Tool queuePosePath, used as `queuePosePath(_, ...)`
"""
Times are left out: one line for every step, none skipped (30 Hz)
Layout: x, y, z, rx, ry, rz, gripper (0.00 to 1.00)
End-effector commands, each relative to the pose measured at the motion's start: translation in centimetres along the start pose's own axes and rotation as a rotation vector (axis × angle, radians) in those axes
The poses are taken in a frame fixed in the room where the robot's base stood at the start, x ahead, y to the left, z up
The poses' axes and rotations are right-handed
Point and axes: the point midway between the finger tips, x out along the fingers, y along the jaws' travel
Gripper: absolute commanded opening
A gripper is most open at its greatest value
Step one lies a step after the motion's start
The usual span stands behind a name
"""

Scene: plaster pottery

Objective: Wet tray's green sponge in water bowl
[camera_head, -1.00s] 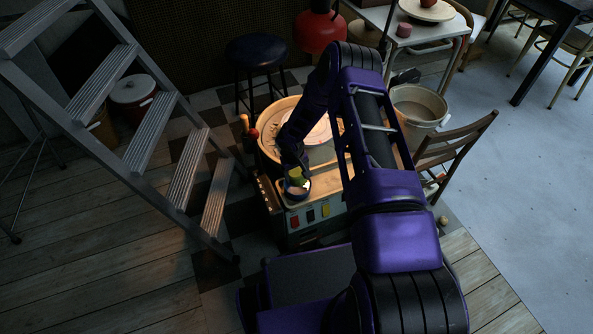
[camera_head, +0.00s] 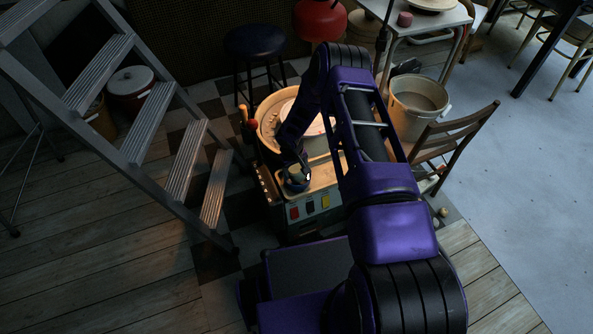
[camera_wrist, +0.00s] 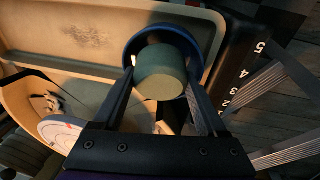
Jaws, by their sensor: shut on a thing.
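My gripper (camera_wrist: 161,80) is shut on the green sponge (camera_wrist: 160,68), a short round block held between its two fingers in the wrist view. The blue water bowl (camera_wrist: 196,36) stands around and below the sponge, its rim showing behind it. The sponge appears to be within the bowl's mouth; whether it touches the water is hidden. In the head view the bowl (camera_head: 296,187) sits at the near left corner of the pottery wheel's tray, under my gripper (camera_head: 297,170). The tray (camera_wrist: 85,35) is tan and shows no other sponge.
The pottery wheel (camera_head: 276,120) has a round basin beyond the bowl. A stepladder (camera_head: 152,120) stands at the left, a black stool (camera_head: 254,42) behind. A bucket (camera_head: 416,105) and wooden chair (camera_head: 455,140) stand at the right.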

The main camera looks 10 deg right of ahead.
Motion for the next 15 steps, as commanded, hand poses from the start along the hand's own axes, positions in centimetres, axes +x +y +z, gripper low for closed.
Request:
queuePosePath(0.0, 0.0, 0.0, 0.0, 0.0, 0.0, 0.3)
queuePosePath(-0.1, 0.0, 0.0, 0.0, 0.0, 0.0, 0.3)
queuePosePath(-0.2, 0.0, -0.1, 0.0, 0.0, 0.0, 0.3)
queuePosePath(-0.4, 0.1, -0.1, 0.0, 0.001, 0.0, 0.3)
queuePosePath(-0.6, 0.1, -0.1, 0.0, 0.001, 0.0, 0.3)
queuePosePath(-0.9, 0.1, -0.2, -0.001, 0.001, 0.001, 0.3)
queuePosePath(-1.2, 0.2, -0.2, -0.001, 0.001, 0.001, 0.3)
queuePosePath(-1.4, 0.2, -0.2, 0.0, 0.0, 0.0, 0.3)
queuePosePath(-1.7, 0.2, -0.2, 0.0, 0.0, 0.0, 0.3)
queuePosePath(-2.0, 0.3, -0.3, 0.001, 0.0, 0.0, 0.3)
queuePosePath(-2.2, 0.3, -0.3, 0.001, 0.0, 0.0, 0.3)
queuePosePath(-2.5, 0.4, -0.4, 0.0, 0.001, 0.0, 0.3)
queuePosePath(-2.8, 0.4, -0.4, 0.0, 0.001, 0.001, 0.3)
queuePosePath(-3.0, 0.5, -0.5, 0.0, 0.001, 0.001, 0.3)
queuePosePath(-3.3, 0.5, -0.5, -0.001, 0.001, 0.0, 0.3)
